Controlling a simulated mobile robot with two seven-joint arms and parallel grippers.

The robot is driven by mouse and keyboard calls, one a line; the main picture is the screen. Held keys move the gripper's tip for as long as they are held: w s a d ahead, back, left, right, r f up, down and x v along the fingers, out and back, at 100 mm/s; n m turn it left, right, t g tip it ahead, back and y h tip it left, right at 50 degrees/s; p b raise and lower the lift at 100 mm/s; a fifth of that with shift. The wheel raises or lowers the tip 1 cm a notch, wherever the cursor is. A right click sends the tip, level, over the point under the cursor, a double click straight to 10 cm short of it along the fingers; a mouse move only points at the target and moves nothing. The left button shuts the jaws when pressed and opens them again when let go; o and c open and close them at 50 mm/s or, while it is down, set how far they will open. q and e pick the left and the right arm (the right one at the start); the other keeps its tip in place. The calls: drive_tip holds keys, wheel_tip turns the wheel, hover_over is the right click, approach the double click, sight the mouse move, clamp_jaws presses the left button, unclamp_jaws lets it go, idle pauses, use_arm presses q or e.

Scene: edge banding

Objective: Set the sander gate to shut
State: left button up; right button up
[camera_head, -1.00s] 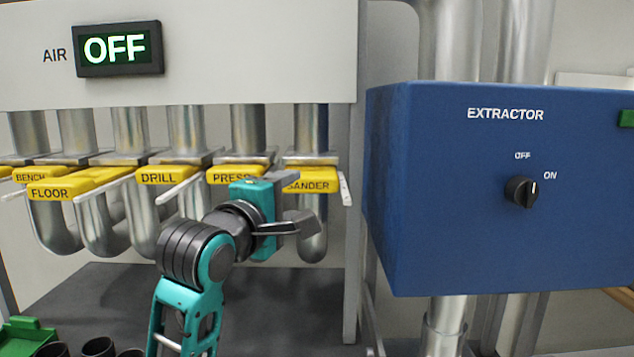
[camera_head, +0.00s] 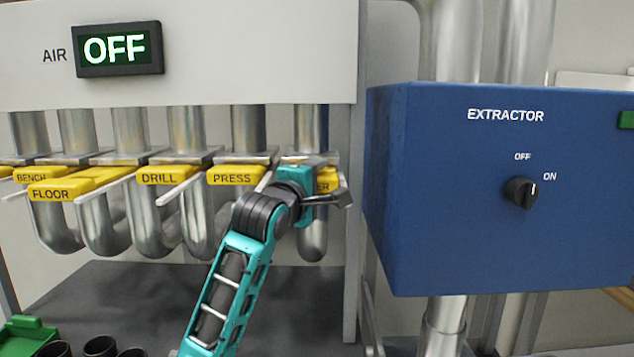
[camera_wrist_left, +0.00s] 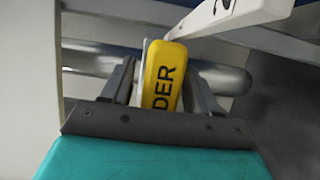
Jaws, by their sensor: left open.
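The sander gate (camera_head: 326,180) is the rightmost of the yellow-labelled gates under the duct pipes; my left gripper hides most of its label in the head view. In the left wrist view its yellow block (camera_wrist_left: 166,78), reading "DER", stands between the two fingers, with a pale thin plate (camera_wrist_left: 142,72) beside it on the left. My left gripper (camera_head: 325,195) is open in front of the gate; its fingers flank the yellow block in the wrist view (camera_wrist_left: 163,82). I cannot tell whether either finger touches it. My right gripper is not in view.
A grey post (camera_head: 353,230) and the blue extractor box (camera_head: 480,240) stand to the right. The air display (camera_head: 115,49) reads OFF. A pale bar (camera_wrist_left: 225,18) shows near the fingers.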

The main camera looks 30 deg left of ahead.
use_arm(q)
clamp_jaws()
idle(0.4)
drive_tip(key=shift+w+a, duration=0.4)
drive_tip(key=shift+w, duration=0.25)
drive_tip(key=shift+w+a, duration=0.4)
drive_tip(key=shift+w, duration=0.2)
unclamp_jaws()
drive_tip(key=shift+s+d, duration=0.1)
drive_tip(key=shift+s, duration=0.05)
